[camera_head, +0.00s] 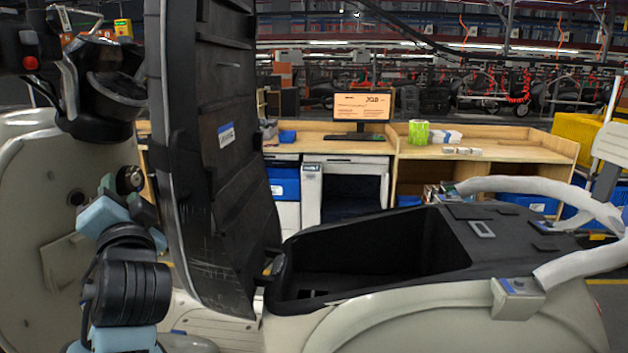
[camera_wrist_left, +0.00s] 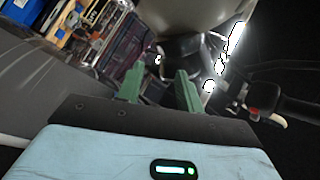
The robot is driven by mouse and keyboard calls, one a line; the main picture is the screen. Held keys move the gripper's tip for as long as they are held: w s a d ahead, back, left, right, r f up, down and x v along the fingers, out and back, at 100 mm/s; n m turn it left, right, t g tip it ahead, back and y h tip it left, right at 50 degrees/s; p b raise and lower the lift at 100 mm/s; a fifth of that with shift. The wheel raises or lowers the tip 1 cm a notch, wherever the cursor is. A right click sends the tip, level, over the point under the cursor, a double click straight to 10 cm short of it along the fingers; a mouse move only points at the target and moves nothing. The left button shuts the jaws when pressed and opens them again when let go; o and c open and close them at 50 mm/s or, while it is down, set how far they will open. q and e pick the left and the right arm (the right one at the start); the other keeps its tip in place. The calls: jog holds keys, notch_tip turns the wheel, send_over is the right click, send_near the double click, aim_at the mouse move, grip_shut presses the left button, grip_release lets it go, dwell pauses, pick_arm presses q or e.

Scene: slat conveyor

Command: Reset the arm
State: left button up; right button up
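My left gripper (camera_head: 124,192) is at the left of the head view, in front of the scooter's pale front body and left of the raised seat. In the left wrist view its two green fingers (camera_wrist_left: 158,80) stand apart with nothing visible between them, so it is open and empty. The wrist is raised in front of the scooter. My right arm and gripper are not in view.
The scooter's black seat (camera_head: 222,150) stands tipped up, close to my left gripper. Its black storage well (camera_head: 375,262) is open and looks empty. A pale grab rail (camera_head: 540,187) is at right. Behind stands a wooden workbench (camera_head: 470,150) with a monitor (camera_head: 361,106).

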pick_arm(q)
jog(key=s+d+f+g+h, duration=0.1)
jog(key=s+f+g+h, duration=0.3)
jog(key=f, duration=0.8)
jog(key=s+d+f+g+h, duration=0.1)
jog(key=s+f, duration=0.4)
jog(key=f, duration=0.7)
jog(key=s+f+g+h, duration=0.25)
jog(key=s+f, duration=0.25)
jog(key=f, duration=0.7)
jog(key=s+d+f+n+g+h, duration=0.1)
jog(key=s+d+f+g, duration=0.2)
jog(key=s, duration=0.7)
jog(key=s+f+n+g+h, duration=0.1)
jog(key=s+f+g, duration=0.2)
jog(key=s+f, duration=0.55)
jog(key=s+d+f+n+g+h, duration=0.15)
jog(key=s+g, duration=0.25)
jog(key=s, duration=0.8)
jog(key=w+d+f+t+h+p, duration=0.2)
jog(key=w+d+f+t, duration=0.1)
jog(key=w+f+t, duration=0.4)
jog(key=shift+w+d+m+t, duration=0.3)
jog(key=shift+m+t, duration=0.15)
jog(key=shift+t, duration=0.4)
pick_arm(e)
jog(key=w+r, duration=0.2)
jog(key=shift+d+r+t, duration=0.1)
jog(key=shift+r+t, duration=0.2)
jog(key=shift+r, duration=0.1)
